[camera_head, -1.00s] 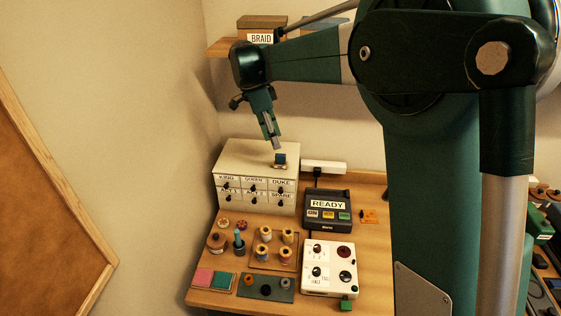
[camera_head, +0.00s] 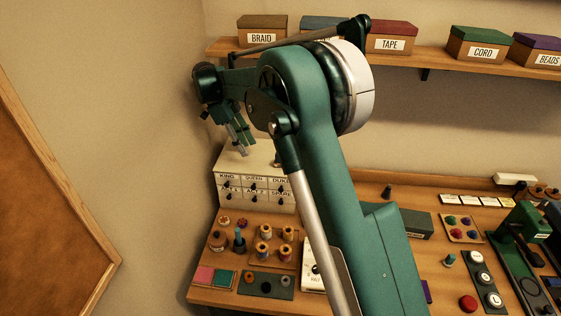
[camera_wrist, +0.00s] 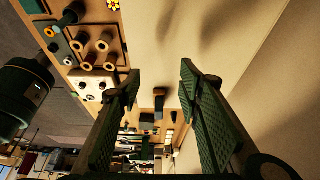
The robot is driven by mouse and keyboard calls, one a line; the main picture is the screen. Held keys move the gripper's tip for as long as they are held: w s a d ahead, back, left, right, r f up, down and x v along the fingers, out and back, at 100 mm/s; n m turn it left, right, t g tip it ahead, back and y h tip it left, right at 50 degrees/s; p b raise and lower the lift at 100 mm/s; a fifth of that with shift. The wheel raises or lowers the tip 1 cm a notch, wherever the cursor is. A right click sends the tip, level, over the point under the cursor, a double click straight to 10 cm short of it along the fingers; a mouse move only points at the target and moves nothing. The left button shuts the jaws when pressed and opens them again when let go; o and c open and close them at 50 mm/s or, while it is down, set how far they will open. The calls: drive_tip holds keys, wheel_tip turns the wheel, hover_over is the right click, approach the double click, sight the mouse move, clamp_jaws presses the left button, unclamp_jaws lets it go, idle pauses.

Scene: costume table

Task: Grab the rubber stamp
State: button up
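No thing in view is clearly marked as the rubber stamp. A small block with a dark top (camera_head: 277,163) on the cream drawer cabinet (camera_head: 226,172) may be it, but my arm mostly covers it. A dark knob-shaped piece (camera_head: 387,191) at the back of the table could also be a stamp. My gripper (camera_head: 242,151) is over the left part of the cabinet top, left of the small block. In the wrist view, my gripper (camera_wrist: 159,75) has its fingers wide apart with nothing held between them.
Spools (camera_head: 264,249), a teal bottle-like piece (camera_head: 239,241) and pink and green pads (camera_head: 203,275) lie before the cabinet. A shelf (camera_head: 400,63) with labelled boxes runs above. A wall stands close at left. My arm covers the table's middle.

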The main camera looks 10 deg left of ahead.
idle(0.4)
drive_tip(key=p, duration=0.2)
hover_over(281, 162)
drive_tip(key=w+a, duration=0.1)
drive_tip(key=a, duration=0.1)
drive_tip(key=shift+a, duration=0.1)
drive_tip(key=shift+b, duration=0.3)
drive_tip(key=shift+p+x, duration=0.3)
drive_tip(key=shift+x, duration=2.25)
drive_tip(key=c, duration=0.9)
